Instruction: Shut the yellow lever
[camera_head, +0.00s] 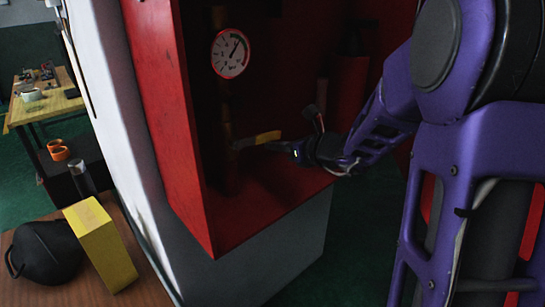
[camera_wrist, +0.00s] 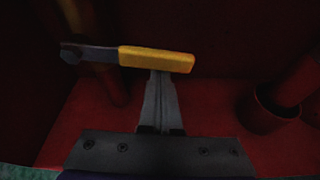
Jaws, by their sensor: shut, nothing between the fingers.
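The yellow lever (camera_head: 257,139) is inside the red cabinet, on a short metal arm joined to a vertical pipe (camera_head: 228,120). In the wrist view the lever (camera_wrist: 157,60) lies nearly level, its grey arm reaching left to a pivot bolt. My gripper (camera_head: 291,148) reaches into the cabinet from the right and is close to the lever's free end. In the wrist view the shut fingers (camera_wrist: 160,78) point at the handle's lower edge, with nothing between them. I cannot tell whether the fingertips touch the handle.
The red cabinet (camera_head: 162,110) has side walls and a floor close around my gripper. A round gauge (camera_head: 230,53) sits above the lever. A red cylinder (camera_wrist: 272,112) stands at right in the wrist view. A yellow box (camera_head: 100,245) and dark kettle-like object (camera_head: 45,252) sit outside at lower left.

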